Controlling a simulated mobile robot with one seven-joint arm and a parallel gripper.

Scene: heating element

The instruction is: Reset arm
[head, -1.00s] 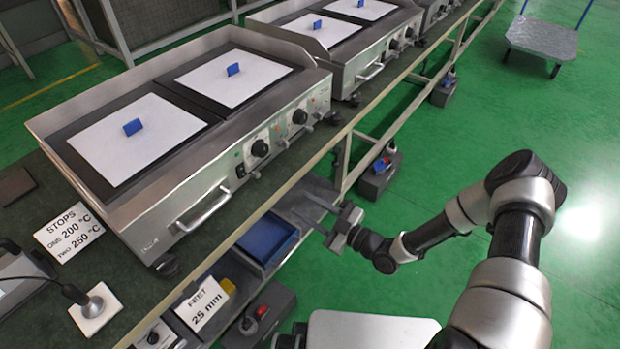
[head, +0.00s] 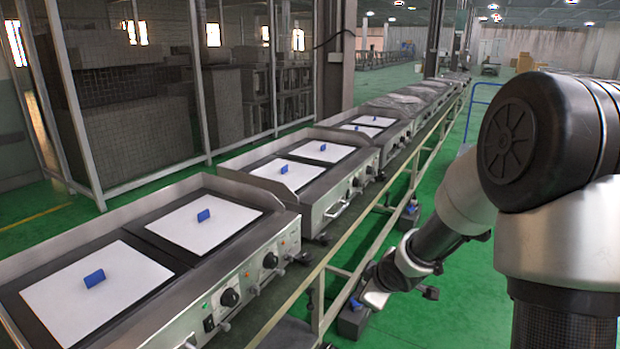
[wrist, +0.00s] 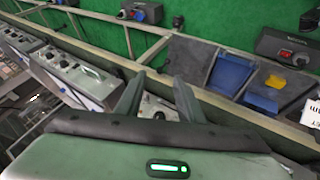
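My gripper (wrist: 160,92) shows in the wrist view with its two fingers apart. I see nothing held between them. A metal panel with a dark knob shows beyond the fingers, and I cannot tell its distance. In the head view my arm fills the right side, bent, with its lower part reaching down left beside the bench. The fingers cannot be made out there.
A steel griddle (head: 262,262) with two white sheets and blue blocks stands at the front left. A second griddle (head: 325,208) and more stand behind it along the bench. Blue bins (wrist: 232,75) sit on the lower shelf. Green floor (head: 455,310) lies right of the bench.

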